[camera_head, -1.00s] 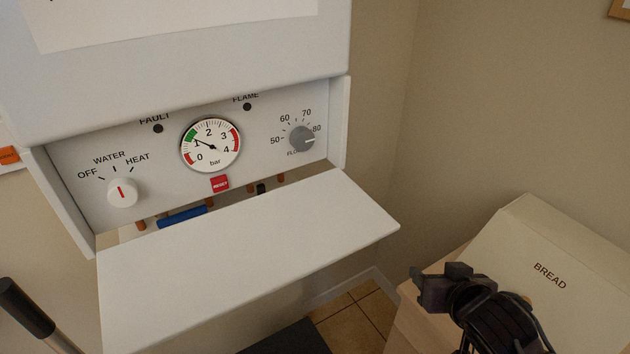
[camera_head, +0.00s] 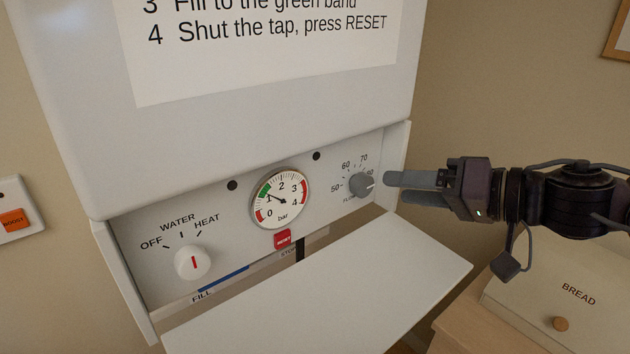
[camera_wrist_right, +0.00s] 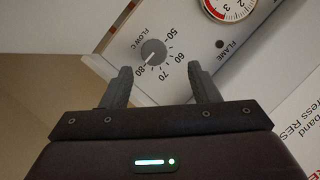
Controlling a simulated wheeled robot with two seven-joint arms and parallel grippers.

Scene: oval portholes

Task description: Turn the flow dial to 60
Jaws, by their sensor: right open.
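The flow dial (camera_head: 361,184) is a grey round knob at the right end of the boiler's control panel. Its scale reads 50, 60, 70 and 80, and its white mark points at about 80. In the right wrist view the dial (camera_wrist_right: 153,51) lies ahead of and between the two fingers. My right gripper (camera_head: 388,188) is open and empty, just right of the dial and apart from it. It also shows in the right wrist view (camera_wrist_right: 160,80) with fingers spread. My left gripper is out of view.
The panel also carries a pressure gauge (camera_head: 280,199), a red reset button (camera_head: 282,239) and a white water selector (camera_head: 193,262). A white flap (camera_head: 330,290) juts out below. The panel's side wall (camera_head: 396,160) stands near my right fingers. A bread box (camera_head: 540,300) is at lower right.

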